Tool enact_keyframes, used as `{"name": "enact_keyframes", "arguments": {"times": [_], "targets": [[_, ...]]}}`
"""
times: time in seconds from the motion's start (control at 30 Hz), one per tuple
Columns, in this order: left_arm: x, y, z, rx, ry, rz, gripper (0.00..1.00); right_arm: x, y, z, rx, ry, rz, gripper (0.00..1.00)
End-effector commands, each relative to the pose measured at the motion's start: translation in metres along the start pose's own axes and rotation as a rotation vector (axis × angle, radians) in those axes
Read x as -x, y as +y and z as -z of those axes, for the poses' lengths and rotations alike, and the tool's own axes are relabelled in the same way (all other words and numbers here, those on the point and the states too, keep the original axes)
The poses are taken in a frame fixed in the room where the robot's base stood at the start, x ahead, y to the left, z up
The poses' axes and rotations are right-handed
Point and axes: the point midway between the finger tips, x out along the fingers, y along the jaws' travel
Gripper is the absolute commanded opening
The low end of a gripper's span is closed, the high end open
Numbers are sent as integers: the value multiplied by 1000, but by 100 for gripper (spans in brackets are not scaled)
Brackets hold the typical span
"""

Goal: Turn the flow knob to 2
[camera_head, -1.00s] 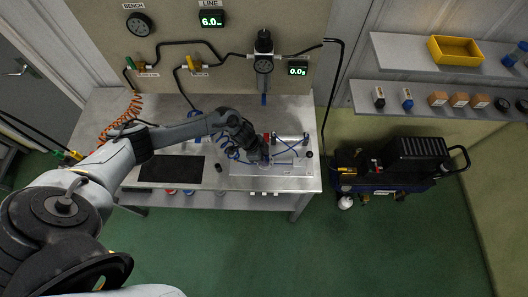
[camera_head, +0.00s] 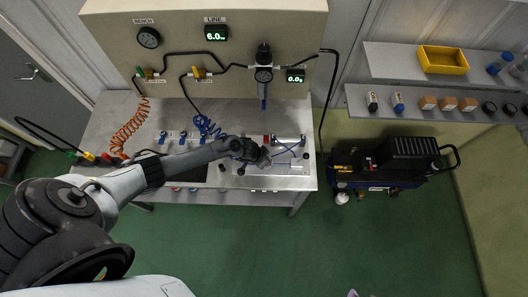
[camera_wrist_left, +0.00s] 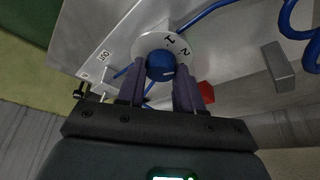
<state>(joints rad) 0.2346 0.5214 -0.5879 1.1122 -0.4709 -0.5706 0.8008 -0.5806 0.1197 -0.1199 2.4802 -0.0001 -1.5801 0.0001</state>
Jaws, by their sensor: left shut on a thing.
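The blue flow knob (camera_wrist_left: 160,65) sits on a round pale dial (camera_wrist_left: 143,45) marked 1 and 2 in the left wrist view. The 2 lies up and to the right of the knob, with the 1 to its left. My left gripper (camera_wrist_left: 160,75) has its two dark fingers on either side of the knob and is shut on it. The knob's pointer is too unclear to read. In the head view my left gripper (camera_head: 262,158) is over the metal plate (camera_head: 290,170) at the bench's right and hides the knob. My right gripper is not in view.
A red part (camera_wrist_left: 205,91) is close to one finger. Blue tubing (camera_wrist_left: 205,12) and a metal block (camera_wrist_left: 278,66) are near the dial. The line display (camera_head: 216,33) reads 6.0.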

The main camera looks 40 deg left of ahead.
Motion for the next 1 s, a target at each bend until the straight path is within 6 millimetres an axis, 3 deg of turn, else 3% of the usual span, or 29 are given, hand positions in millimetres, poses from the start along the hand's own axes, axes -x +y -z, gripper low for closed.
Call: {"name": "enact_keyframes", "arguments": {"times": [0.5,0.53,0.7,1.0], "targets": [[0,0,1,20,3,7,5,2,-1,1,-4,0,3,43],[0,0,1,20,3,7,37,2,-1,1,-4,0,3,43],[0,0,1,20,2,8,61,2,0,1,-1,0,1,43],[1,0,0,19,1,8,61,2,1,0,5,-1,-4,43]]}}
